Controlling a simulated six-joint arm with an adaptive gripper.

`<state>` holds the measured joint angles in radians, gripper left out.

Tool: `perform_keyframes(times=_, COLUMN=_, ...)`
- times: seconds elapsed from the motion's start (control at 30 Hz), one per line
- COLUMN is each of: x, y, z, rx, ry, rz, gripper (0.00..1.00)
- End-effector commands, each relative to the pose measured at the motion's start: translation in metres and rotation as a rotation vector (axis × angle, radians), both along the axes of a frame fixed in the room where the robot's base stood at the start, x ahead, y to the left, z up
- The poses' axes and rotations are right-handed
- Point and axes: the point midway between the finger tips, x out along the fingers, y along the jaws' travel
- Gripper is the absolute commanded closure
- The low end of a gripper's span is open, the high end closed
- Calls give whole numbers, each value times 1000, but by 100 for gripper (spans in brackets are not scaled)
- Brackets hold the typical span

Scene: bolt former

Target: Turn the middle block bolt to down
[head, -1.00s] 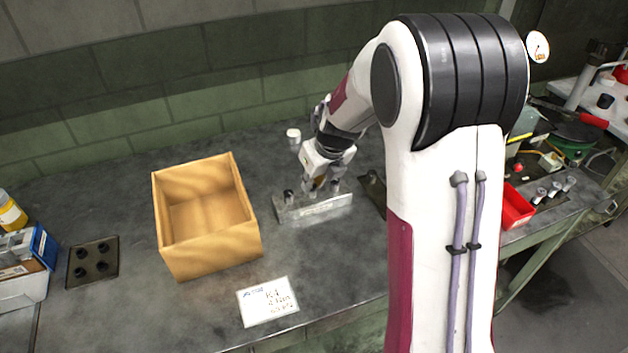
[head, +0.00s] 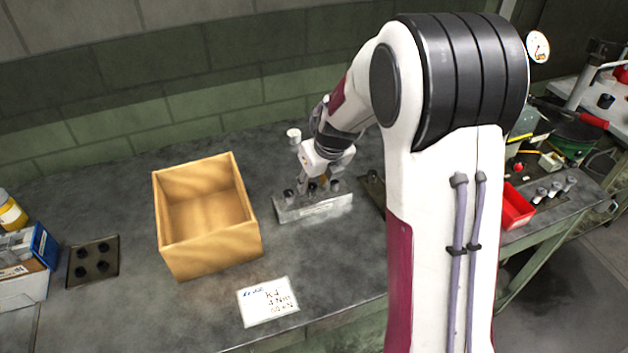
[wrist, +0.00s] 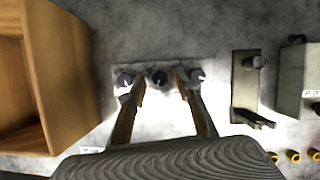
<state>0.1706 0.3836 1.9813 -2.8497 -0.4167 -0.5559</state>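The metal block (head: 315,208) stands on the bench to the right of the wooden box, with three dark-headed bolts in a row along it. In the wrist view the middle bolt (wrist: 158,77) shows between the two fingers of my gripper (wrist: 160,86). The left bolt (wrist: 124,79) and right bolt (wrist: 197,75) lie just outside the fingers. My gripper (head: 314,182) is open over the block, pointing down. I cannot tell whether the fingertips touch the middle bolt, nor which way its marking points.
An open wooden box (head: 208,250) stands left of the block. A paper card (head: 268,301) lies in front. A dark plate with holes (head: 93,262) is at the far left. A metal fixture (wrist: 245,88) stands right of the block. A red bin (head: 516,207) is farther right.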

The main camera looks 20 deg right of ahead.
Motion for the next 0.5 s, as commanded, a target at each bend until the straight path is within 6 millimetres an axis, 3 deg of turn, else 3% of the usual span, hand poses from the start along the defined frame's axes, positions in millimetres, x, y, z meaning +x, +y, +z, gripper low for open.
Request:
perform_keyframes(times=0.27, x=-1, y=0, z=4, rx=0, ry=-1, rz=0, gripper=67)
perform_keyframes(times=0.5, x=-8, y=-2, z=20, rx=2, ry=-4, rz=1, gripper=67)
